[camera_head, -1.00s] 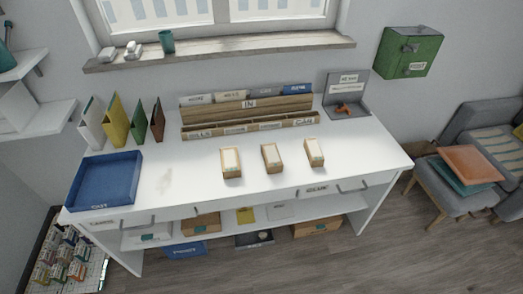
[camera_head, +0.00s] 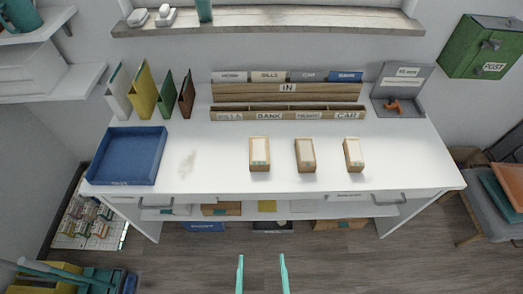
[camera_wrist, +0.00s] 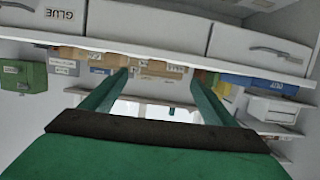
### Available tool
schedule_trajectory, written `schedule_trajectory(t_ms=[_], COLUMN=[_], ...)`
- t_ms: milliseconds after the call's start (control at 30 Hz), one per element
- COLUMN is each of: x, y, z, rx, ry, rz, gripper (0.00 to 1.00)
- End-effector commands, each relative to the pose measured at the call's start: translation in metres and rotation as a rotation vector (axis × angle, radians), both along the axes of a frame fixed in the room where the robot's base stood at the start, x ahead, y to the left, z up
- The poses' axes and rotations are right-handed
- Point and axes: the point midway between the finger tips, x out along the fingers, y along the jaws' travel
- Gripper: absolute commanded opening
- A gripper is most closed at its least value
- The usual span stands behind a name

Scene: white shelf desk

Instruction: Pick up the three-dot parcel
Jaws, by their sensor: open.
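Three small brown parcels with pale tops stand in a row on the white desk (camera_head: 215,178): a left parcel (camera_head: 259,153), a middle parcel (camera_head: 305,154) and a right parcel (camera_head: 353,153). Any dots on them are too small to make out, so I cannot tell which has three. My gripper (camera_head: 262,262) shows as two teal fingers at the bottom of the head view, in front of the desk and apart from the parcels. It is open and empty. In the wrist view my gripper (camera_wrist: 162,92) points toward the desk drawers, with the picture upside down.
A blue tray (camera_head: 127,155) lies on the desk's left, with upright folders (camera_head: 144,90) behind it. A wooden sorter (camera_head: 288,113) stands at the back, and a grey stand (camera_head: 402,90) at the back right. The desktop around the parcels is clear.

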Motion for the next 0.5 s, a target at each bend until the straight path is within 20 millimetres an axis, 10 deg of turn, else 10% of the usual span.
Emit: schedule_trajectory(t_ms=[500], x=[0.179], y=[-0.008], z=[-0.015], rx=[-0.008], ry=[0.06], rz=[-0.008], gripper=[0.8])
